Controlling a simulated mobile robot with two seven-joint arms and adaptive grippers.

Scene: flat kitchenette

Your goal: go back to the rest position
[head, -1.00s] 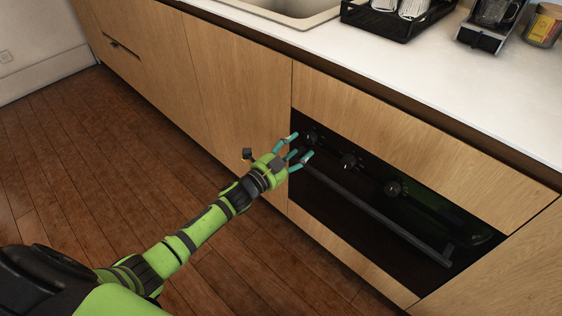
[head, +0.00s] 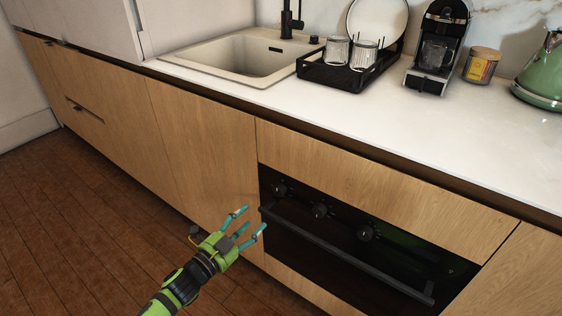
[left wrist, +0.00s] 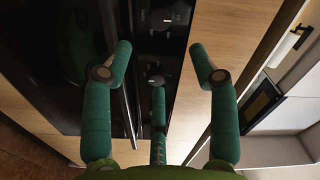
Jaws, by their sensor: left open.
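My left gripper (head: 246,226) is in the lower middle of the head view, in front of the cabinet fronts beside the black oven (head: 340,245). Its teal fingers are spread apart with nothing between them. In the left wrist view the open fingers (left wrist: 165,65) point toward the oven's knobs and the wooden front. Whether they touch the oven handle (head: 345,255) cannot be told, but they look apart from it. My right gripper is not in view.
The white counter (head: 300,105) runs above the oven. On it are a sink (head: 240,55), a black rack (head: 345,75) with glasses and a plate, a coffee machine (head: 437,50), a jar (head: 481,65) and a green kettle (head: 543,75). The wooden floor (head: 75,230) at left is clear.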

